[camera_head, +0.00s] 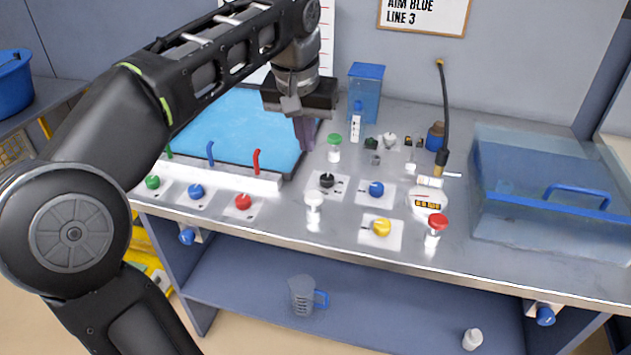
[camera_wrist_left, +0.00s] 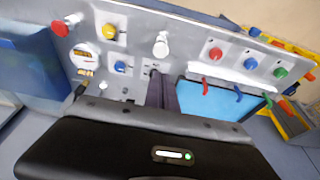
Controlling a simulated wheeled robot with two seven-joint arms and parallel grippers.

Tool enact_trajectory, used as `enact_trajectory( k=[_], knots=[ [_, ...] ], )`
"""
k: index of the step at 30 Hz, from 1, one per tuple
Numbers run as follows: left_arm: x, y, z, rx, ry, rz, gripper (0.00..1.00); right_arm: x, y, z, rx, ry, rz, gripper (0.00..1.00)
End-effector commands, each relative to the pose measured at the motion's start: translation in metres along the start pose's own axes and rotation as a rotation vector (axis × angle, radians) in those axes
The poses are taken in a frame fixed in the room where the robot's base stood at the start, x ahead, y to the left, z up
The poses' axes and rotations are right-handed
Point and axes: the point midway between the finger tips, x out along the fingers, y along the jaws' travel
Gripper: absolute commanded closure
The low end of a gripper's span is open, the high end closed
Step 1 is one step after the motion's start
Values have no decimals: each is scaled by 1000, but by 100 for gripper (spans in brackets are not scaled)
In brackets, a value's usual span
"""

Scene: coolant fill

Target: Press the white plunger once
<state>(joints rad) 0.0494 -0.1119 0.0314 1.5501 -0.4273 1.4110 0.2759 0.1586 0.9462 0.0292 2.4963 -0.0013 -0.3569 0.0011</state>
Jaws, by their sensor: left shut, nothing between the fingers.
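The white plunger (camera_head: 314,202) stands upright near the front edge of the steel bench, between the red knob and the yellow knob. In the left wrist view it shows at the top middle (camera_wrist_left: 161,45), beyond the fingertips. My left gripper (camera_head: 304,143) points down over the bench, behind the white plunger and apart from it. Its fingers are shut together and empty; they also show in the left wrist view (camera_wrist_left: 161,94). My right gripper is in neither view.
A black knob (camera_head: 327,181) lies between my fingers and the white plunger. A green plunger (camera_head: 334,140) is right of my fingers; a red plunger (camera_head: 437,222) is front right. Blue (camera_head: 376,188) and yellow (camera_head: 381,227) knobs stand nearby. A blue clear-walled bin (camera_head: 550,225) fills the right.

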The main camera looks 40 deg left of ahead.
Motion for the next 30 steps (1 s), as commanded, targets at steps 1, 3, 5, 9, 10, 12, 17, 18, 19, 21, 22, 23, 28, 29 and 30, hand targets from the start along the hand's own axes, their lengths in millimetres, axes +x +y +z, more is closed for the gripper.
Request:
enact_trajectory(
  k=[1,3,5,9,10,12,17,18,19,21,22,23,28,29,30],
  knots=[
    [0,0,0,0,0,0,100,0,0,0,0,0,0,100],
    [1,0,0,0,-1,0,100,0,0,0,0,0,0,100],
    [3,0,0,1,-2,0,100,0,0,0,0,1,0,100],
    [12,0,0,1,-3,-1,100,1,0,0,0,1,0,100],
    [15,0,0,0,-3,0,100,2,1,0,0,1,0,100],
    [24,0,1,0,-4,-1,100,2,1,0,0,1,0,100],
    [53,0,1,0,-5,-1,100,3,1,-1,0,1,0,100],
    [61,0,1,1,-6,-1,100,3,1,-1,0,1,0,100],
    [67,0,1,0,-5,-1,100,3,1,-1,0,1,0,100],
    [82,0,1,0,-6,-1,100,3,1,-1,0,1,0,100],
    [88,0,1,1,-5,-1,100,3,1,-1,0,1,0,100],
    [94,0,1,1,-6,-1,100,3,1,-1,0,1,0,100],
    [121,0,7,0,-5,-1,100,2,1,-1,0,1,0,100],
    [124,0,8,0,-4,0,100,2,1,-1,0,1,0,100],
    [129,0,9,0,-3,0,100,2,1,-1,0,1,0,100]
  ],
)
